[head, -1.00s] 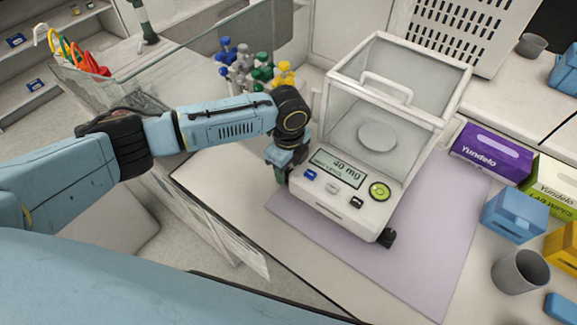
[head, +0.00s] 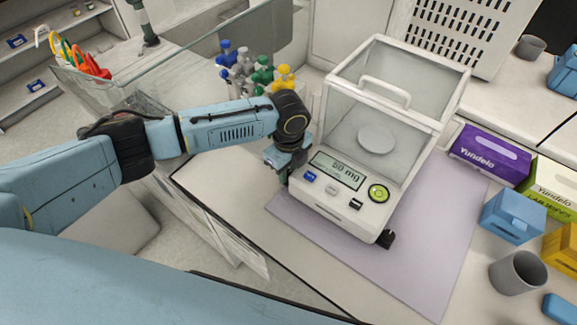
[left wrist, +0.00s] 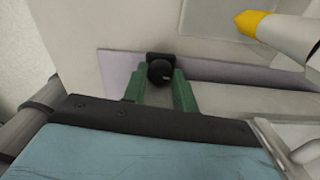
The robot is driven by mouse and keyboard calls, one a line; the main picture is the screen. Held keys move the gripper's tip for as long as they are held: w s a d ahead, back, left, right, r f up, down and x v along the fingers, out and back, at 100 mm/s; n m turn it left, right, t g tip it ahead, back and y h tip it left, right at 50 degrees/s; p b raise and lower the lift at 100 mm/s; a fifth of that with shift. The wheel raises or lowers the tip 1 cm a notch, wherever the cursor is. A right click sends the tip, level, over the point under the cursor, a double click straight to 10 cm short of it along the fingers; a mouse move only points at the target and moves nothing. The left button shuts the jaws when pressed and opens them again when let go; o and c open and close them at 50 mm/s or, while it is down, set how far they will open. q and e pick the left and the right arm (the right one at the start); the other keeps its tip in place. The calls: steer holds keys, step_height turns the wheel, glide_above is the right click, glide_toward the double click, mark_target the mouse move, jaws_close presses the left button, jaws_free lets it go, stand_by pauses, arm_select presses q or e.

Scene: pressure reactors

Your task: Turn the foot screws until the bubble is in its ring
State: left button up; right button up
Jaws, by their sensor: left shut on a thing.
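The white balance (head: 335,205) with a glass draught shield stands on a mat. Its display (head: 338,171) appears to read 50 mg. The round green bubble level (head: 378,193) is at its front right; the bubble's place against the ring is too small to tell. The front right foot screw (head: 387,239) is black and free. My left gripper (head: 284,174) is low at the balance's front left corner. In the left wrist view its green fingers (left wrist: 160,92) are shut on the black front left foot screw (left wrist: 160,70). My right gripper is out of view.
The lilac mat (head: 440,240) has bare room to the right. Purple (head: 490,155) and blue (head: 513,216) boxes and a grey cup (head: 518,272) stand on the right. Several coloured-capped bottles (head: 255,72) stand behind my left arm, near a glass panel (head: 200,70).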

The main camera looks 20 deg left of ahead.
arm_select(q)
steer(key=o, duration=1)
steer(key=shift+r, duration=0.1)
step_height(320, 180, up, 13)
steer(key=shift+r, duration=0.1)
